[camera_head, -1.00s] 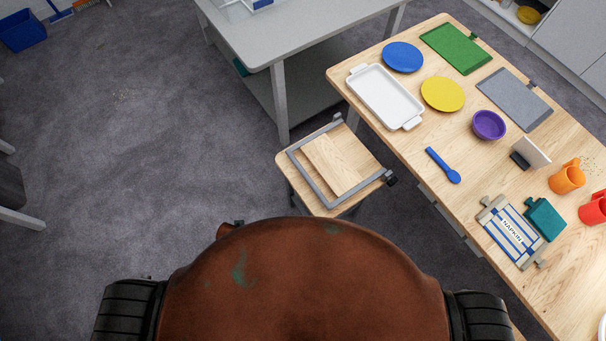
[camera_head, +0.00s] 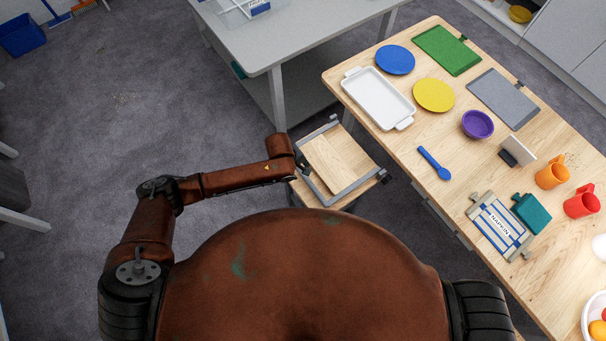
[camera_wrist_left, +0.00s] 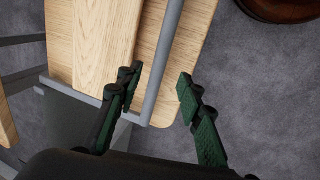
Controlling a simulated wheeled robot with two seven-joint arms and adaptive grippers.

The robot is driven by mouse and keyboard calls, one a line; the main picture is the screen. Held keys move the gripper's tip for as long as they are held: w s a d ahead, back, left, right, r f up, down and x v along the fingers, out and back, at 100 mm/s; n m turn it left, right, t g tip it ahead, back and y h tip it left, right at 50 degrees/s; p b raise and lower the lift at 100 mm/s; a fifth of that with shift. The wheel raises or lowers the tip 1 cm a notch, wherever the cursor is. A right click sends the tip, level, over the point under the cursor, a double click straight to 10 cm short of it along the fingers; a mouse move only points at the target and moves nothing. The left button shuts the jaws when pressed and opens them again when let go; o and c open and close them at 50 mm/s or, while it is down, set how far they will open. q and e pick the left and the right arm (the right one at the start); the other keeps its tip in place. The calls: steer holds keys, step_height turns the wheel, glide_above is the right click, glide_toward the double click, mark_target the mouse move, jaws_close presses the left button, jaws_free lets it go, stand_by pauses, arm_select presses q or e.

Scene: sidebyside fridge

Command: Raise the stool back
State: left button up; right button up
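The stool (camera_head: 350,145) stands beside the long table with a light wooden seat. Its back, a grey metal frame (camera_head: 357,189) with a wooden panel (camera_head: 338,160), is folded down flat over the seat. My left gripper (camera_head: 303,166) is at the left side of the stool, partly hidden by its own wrist. In the left wrist view my left gripper (camera_wrist_left: 157,88) is open, with one green-padded finger on each side of the frame's grey bar (camera_wrist_left: 165,55). I cannot tell whether the fingers touch the bar. My right gripper is not in view.
The wooden table (camera_head: 400,153) on the right holds plates, a white tray (camera_head: 378,97), a purple bowl (camera_head: 477,124), cups and a napkin (camera_head: 500,227). A grey table (camera_head: 262,48) stands behind the stool.

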mark_target(304, 176)
arm_select(q)
steer(key=b+x, duration=0.1)
steer(key=x, duration=0.6)
steer(key=shift+w+f+b, duration=0.1)
steer(key=shift+f+b, duration=0.2)
steer(key=shift+b, duration=0.05)
steer(key=shift+c, duration=0.6)
jaws_close()
